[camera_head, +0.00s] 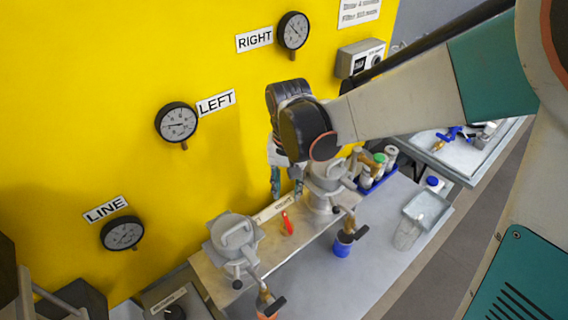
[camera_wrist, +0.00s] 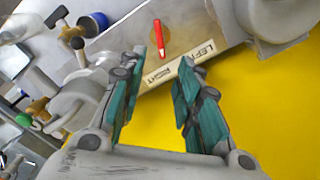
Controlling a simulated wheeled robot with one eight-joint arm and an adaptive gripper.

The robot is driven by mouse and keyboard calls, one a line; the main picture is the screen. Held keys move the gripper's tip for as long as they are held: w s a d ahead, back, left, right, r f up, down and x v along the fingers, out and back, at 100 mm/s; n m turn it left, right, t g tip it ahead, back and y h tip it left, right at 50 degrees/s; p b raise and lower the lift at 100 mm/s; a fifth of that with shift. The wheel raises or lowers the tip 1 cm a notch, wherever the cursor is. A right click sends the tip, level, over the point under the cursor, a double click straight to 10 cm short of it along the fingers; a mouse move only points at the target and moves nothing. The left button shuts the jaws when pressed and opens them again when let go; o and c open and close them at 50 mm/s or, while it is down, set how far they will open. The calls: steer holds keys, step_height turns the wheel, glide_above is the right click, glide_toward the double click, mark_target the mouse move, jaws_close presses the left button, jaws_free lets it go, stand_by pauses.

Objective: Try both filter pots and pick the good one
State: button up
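Two grey filter pots stand on a bench before the yellow panel. My gripper (camera_wrist: 157,72) is open and empty above the bench, by the right pot. In the wrist view the right pot (camera_wrist: 75,106) is at left, the left pot (camera_wrist: 273,16) at upper right.
Dial gauges marked RIGHT (camera_head: 293,30), LEFT (camera_head: 177,123) and LINE (camera_head: 122,233) are on the panel. Bottles (camera_head: 378,165) and a clear container (camera_head: 408,233) stand right.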

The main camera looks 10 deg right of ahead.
mark_target(287, 220)
step_height(287, 220, down, 14)
steer(key=n+b, duration=0.4)
steer(key=b, duration=0.5)
steer(key=shift+r+n, duration=0.1)
steer(key=shift+n, duration=0.2)
steer(key=shift+c, duration=0.6)
jaws_close()
